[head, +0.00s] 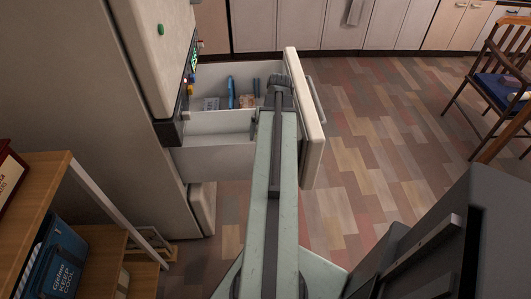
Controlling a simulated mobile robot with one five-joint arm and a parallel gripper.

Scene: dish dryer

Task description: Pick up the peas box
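A drawer (222,123) of a tall freezer-like appliance is pulled open. It holds several small packages: a flat pale blue-and-white one (210,103), an upright blue one (231,90) and a partly orange one (246,101). They are too small to read, so I cannot tell which is the peas box. My arm reaches forward over the drawer's near wall. My gripper (280,84) is at the arm's far end, close to the drawer's front panel and right of the packages. Its fingers are not clear, and the arm hides part of the drawer.
The appliance body (105,90) stands left of the drawer. The white drawer front (304,115) stands close to my arm's right side. A wooden shelf (60,185) is at lower left. A chair (500,85) is at far right. The wooden floor (390,140) between is clear.

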